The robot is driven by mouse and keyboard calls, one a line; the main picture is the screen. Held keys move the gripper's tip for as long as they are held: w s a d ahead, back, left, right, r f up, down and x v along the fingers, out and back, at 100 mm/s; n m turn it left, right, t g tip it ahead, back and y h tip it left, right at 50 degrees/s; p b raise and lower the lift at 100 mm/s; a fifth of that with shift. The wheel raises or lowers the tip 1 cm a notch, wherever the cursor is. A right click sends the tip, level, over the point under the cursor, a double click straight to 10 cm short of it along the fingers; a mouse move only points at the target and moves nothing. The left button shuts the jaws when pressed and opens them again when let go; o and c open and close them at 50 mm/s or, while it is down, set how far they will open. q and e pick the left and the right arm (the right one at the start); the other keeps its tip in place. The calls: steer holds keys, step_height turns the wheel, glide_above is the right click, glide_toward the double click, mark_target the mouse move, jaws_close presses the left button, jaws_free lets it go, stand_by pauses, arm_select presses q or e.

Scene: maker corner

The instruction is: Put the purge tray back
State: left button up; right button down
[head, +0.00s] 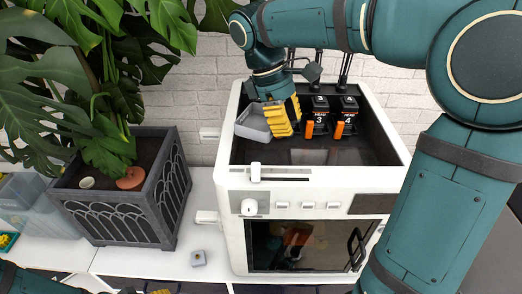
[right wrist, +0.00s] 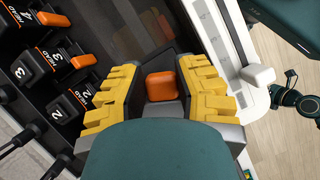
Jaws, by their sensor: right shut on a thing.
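The light grey purge tray (head: 254,123) shows in the head view at the back left of the white printer's open top, beside the yellow fingers. My right gripper (head: 284,116) is shut on it, reaching down into the printer. In the right wrist view an orange block (right wrist: 162,86) sits between the gripper's fingers (right wrist: 160,82), with grey next to it. The fingers and palm hide much of the tray, and I cannot tell whether it rests on anything. Of my left gripper (head: 158,289), only a sliver shows at the bottom edge.
Black tool heads with orange latches, numbered 3 (head: 318,117) and 4 (head: 345,117), stand along the back of the printer (head: 290,182). More heads show in the right wrist view. A planter (head: 126,205) with a large plant stands left. A small grey cube (head: 198,258) lies on the white table.

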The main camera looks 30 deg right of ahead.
mark_target(268, 129)
steer(key=f, duration=0.5)
steer(key=shift+s+f, duration=0.2)
steer(key=shift+s, duration=0.05)
steer(key=shift+w+f+b, duration=0.1)
steer(key=shift+f+b, duration=0.25)
steer(key=shift+f, duration=1.7)
steer(key=shift+f, duration=0.1)
steer(key=c, duration=0.8)
jaws_free()
steer(key=p+v, duration=0.1)
steer(key=v, duration=1.1)
